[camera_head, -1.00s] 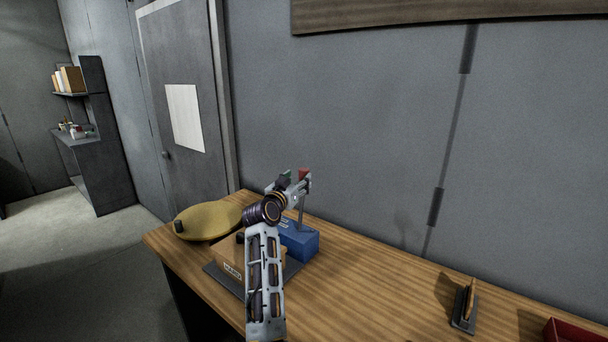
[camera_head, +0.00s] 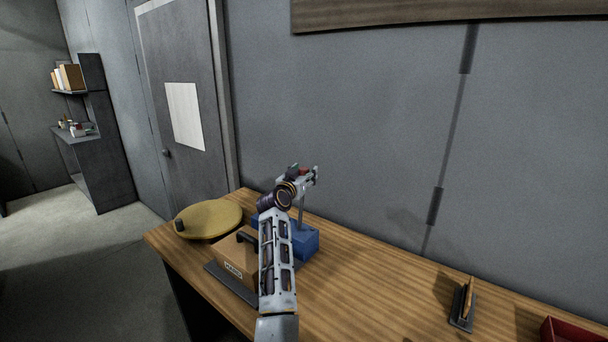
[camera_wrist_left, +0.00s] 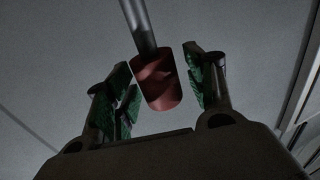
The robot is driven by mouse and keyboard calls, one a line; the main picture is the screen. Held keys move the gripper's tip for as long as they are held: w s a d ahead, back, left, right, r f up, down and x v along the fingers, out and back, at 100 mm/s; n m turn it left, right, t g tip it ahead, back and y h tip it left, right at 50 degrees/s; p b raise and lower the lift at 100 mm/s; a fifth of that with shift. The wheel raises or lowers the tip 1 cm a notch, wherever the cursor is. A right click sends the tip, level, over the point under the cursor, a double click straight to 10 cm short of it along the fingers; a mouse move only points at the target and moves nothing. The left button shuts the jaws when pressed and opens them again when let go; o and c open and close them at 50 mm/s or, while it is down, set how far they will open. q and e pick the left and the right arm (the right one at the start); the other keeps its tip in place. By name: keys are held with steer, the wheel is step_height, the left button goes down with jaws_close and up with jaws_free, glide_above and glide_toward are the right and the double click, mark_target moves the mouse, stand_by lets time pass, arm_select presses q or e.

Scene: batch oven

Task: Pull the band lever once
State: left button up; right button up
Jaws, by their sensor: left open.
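A lever stands on a blue box (camera_head: 307,241) on the bench: a thin grey rod (camera_head: 300,214) with a red knob (camera_head: 303,169) at its top. My left gripper (camera_head: 307,174) is at the knob, its arm reaching over the bench. In the left wrist view the red cylindrical knob (camera_wrist_left: 158,82) lies between the two open fingers with green pads, and the grey rod (camera_wrist_left: 138,25) runs up out of the picture. A gap shows at the right finger; whether the left one touches is unclear. My right gripper is not in view.
A tan box (camera_head: 232,257) with a black handle and a label stands beside my left forearm. A yellow disc-like thing (camera_head: 215,218) lies at the bench's left end. A small dark stand (camera_head: 461,310) and a red tray (camera_head: 567,333) are at right. Mid-bench is clear.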

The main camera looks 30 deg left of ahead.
arm_select(q)
jaws_close()
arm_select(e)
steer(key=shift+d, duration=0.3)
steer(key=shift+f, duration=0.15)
